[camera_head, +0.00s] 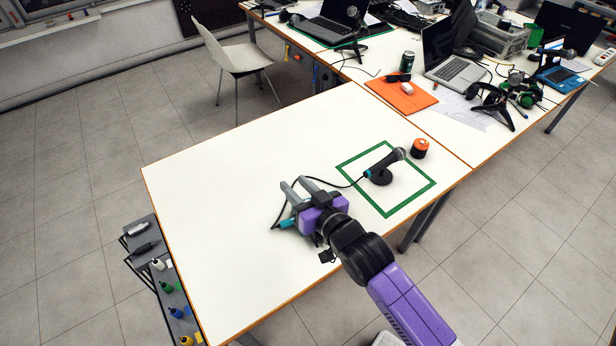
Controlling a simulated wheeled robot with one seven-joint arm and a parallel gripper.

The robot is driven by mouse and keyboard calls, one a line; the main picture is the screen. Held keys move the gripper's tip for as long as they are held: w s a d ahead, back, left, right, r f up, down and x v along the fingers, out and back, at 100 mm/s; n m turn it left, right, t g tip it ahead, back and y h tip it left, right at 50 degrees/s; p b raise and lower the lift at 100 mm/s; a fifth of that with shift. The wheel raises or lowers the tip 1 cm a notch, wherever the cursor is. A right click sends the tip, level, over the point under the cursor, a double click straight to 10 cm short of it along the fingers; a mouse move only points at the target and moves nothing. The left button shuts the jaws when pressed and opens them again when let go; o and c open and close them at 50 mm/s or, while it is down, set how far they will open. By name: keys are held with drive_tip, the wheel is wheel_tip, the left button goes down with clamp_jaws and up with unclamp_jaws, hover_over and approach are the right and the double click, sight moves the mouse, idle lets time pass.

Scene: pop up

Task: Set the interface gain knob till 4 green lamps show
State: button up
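My gripper (295,183) is over the middle of the white front table (215,215). Its two grey fingers are apart, with no object visible between them. A black microphone (392,160) with a teal end rests in a small stand (380,177) inside a green taped square (349,161), right of my gripper. Its black cable (335,184) runs left to my gripper, passing partly behind it. A teal plug-like piece (287,223) shows beside the gripper body. I cannot make out an interface, gain knob or green lamps; the gripper may hide part of the table there.
An orange-topped black roll (419,148) stands beside the square. The rear desks hold laptops (456,55), a green can (407,61), an orange mat (397,97) and headphones (491,99). A side rack (150,238) holds bottles. The front table's left half is clear.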

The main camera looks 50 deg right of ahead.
drive_tip(key=w+d+f+m+g+p, duration=0.2)
drive_tip(key=w+d+m+g+p, duration=0.1)
drive_tip(key=w+d+m+g, duration=0.8)
drive_tip(key=s+a+f+m+g+y, duration=0.35)
drive_tip(key=s+f+m+y, duration=0.2)
drive_tip(key=s, duration=0.25)
drive_tip(key=shift+n+h, duration=0.35)
drive_tip(key=shift+h, duration=0.1)
wheel_tip(320, 180, down, 10)
drive_tip(key=b, duration=0.3)
drive_tip(key=shift+w+d+f, duration=0.1)
drive_tip(key=shift+d, duration=0.05)
drive_tip(key=shift+r+p, duration=0.3)
drive_tip(key=shift+r, duration=0.15)
drive_tip(key=c, duration=0.4)
clamp_jaws()
drive_tip(key=m, duration=0.9)
drive_tip(key=shift+m, duration=0.4)
drive_tip(key=m, duration=0.6)
drive_tip(key=shift+w, duration=0.1)
drive_tip(key=m, duration=0.5)
drive_tip(key=shift+r, duration=0.1)
drive_tip(key=shift+m, duration=0.4)
